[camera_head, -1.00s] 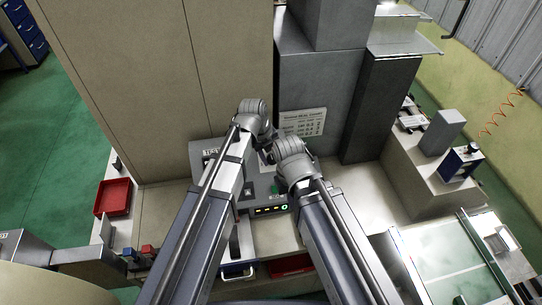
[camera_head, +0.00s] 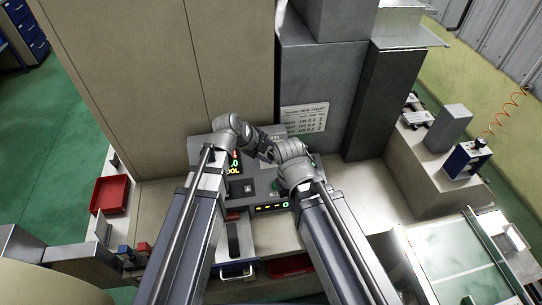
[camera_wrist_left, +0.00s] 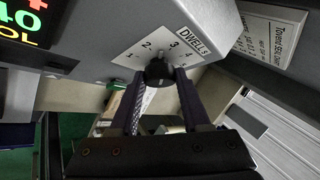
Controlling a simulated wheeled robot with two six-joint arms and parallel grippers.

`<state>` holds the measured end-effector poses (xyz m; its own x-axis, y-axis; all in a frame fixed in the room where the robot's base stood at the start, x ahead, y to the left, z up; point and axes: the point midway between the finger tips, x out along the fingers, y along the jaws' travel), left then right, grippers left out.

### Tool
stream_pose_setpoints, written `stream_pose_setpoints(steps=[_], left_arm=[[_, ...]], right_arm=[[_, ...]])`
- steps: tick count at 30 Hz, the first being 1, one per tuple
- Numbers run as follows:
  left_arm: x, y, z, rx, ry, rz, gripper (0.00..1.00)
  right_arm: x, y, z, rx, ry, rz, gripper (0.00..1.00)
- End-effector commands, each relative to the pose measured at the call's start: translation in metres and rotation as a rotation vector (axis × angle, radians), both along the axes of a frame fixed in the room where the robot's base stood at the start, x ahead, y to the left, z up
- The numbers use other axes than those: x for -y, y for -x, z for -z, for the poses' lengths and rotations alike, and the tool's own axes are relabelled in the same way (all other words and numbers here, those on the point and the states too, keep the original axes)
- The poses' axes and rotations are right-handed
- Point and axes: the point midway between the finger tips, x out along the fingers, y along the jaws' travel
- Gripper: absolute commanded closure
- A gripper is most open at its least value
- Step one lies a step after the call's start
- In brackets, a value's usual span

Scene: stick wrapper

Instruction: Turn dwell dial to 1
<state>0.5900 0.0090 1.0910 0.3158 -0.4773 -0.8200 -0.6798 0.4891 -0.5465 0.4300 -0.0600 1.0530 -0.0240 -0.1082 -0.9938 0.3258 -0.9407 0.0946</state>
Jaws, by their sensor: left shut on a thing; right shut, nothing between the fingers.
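The dwell dial (camera_wrist_left: 158,72) is a black round knob on a white plate (camera_wrist_left: 170,42) marked DWELL s with numbers around it, on the grey machine panel. In the left wrist view my left gripper (camera_wrist_left: 159,78) is shut on the knob, one purple finger on either side. I cannot read for certain which number the knob points at. In the head view my left gripper (camera_head: 264,151) reaches the panel, and the dial is hidden behind my arms. My right gripper (camera_head: 296,176) is shut and empty just to the right; its fingertips are largely hidden by its wrist.
A lit display (camera_head: 235,163) is on the panel left of the dial. A seal chart (camera_head: 304,118) is on the column behind. A row of lit indicators (camera_head: 271,206) is on the lower front. A red bin (camera_head: 110,194) stands at left. My two wrists are close together.

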Motion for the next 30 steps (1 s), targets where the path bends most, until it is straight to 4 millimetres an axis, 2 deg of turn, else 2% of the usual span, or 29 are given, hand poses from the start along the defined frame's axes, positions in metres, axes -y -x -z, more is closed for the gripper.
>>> stream_pose_setpoints(steps=[1, 3, 15, 30], left_arm=[[-0.002, 0.005, 0.006, 0.003, 0.029, -0.032, 1.00], [-0.002, 0.005, 0.007, 0.012, 0.073, -0.076, 1.00], [-0.002, 0.007, 0.008, 0.051, 0.275, -0.282, 1.00], [-0.002, 0.007, 0.006, 0.067, 0.365, -0.373, 1.00]], right_arm=[[0.000, 0.000, 0.010, 0.000, 0.000, -0.001, 1.00], [0.000, 0.000, 0.016, 0.000, 0.001, -0.003, 1.00], [0.000, 0.000, 0.044, 0.000, 0.001, -0.002, 1.00], [0.000, 0.000, 0.055, 0.000, 0.001, -0.001, 1.00]])
